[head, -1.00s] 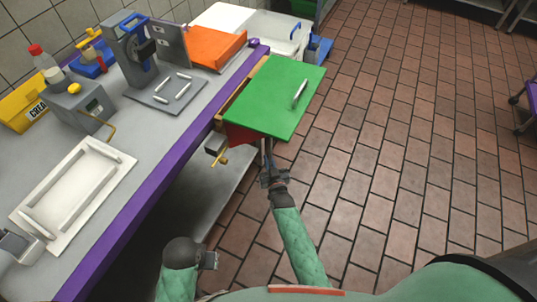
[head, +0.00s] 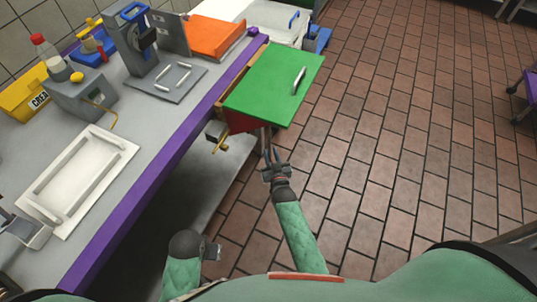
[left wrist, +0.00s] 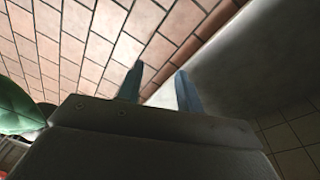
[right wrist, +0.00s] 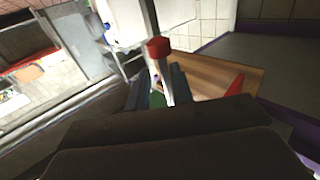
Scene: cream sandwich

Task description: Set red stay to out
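The red stay shows as a red block-shaped tip (right wrist: 158,47) in the right wrist view, with a grey rod running above and below it. It lies just beyond my right fingers (right wrist: 158,85), which are apart; I cannot tell whether they touch the rod. In the head view my right gripper (head: 268,148) is below the near edge of the green lid (head: 265,90), by a red panel (head: 238,121). The stay itself is not distinct there. My left gripper (head: 212,252) hangs low beside the table; its fingers (left wrist: 160,85) are apart and empty in the left wrist view.
The grey worktop (head: 165,105) with a purple edge runs along the left. A brass-coloured handle (head: 221,142) sticks out near the red panel.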

